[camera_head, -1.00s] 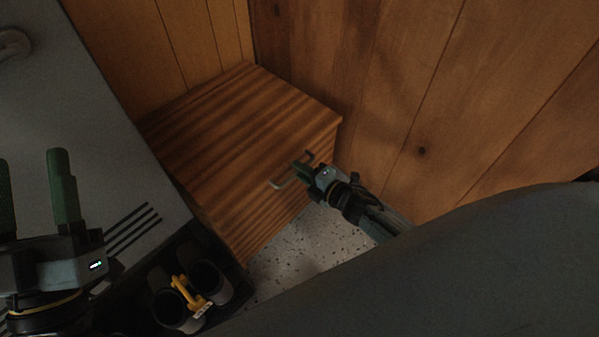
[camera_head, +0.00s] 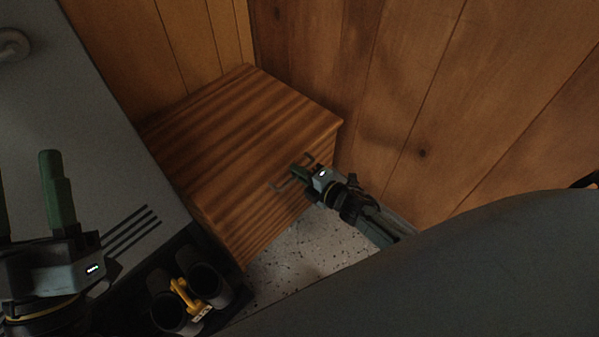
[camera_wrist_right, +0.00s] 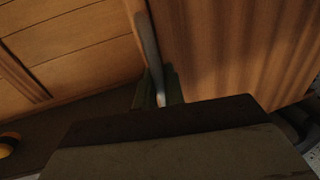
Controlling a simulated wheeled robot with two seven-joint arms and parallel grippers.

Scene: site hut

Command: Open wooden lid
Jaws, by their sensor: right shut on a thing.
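The wooden lid (camera_head: 235,125) is the striped brown top of a low wooden box in the corner, and it looks closed. A thin metal handle (camera_head: 278,188) sits near its front right edge. My right gripper (camera_head: 298,171) reaches in from the lower right and is shut on the handle. In the right wrist view the handle bar (camera_wrist_right: 147,45) runs down between the green fingers (camera_wrist_right: 158,88), with the grain of the wood behind. My left gripper (camera_head: 28,195) is open and empty at the left edge, apart from the lid; one finger is partly cut off.
Wood-panelled walls (camera_head: 440,110) stand behind and right of the box. A grey surface (camera_head: 90,130) lies to the left. Dark cup-like holders (camera_head: 208,282) with a yellow item (camera_head: 184,294) are at the lower left. A strip of speckled floor (camera_head: 300,250) is clear.

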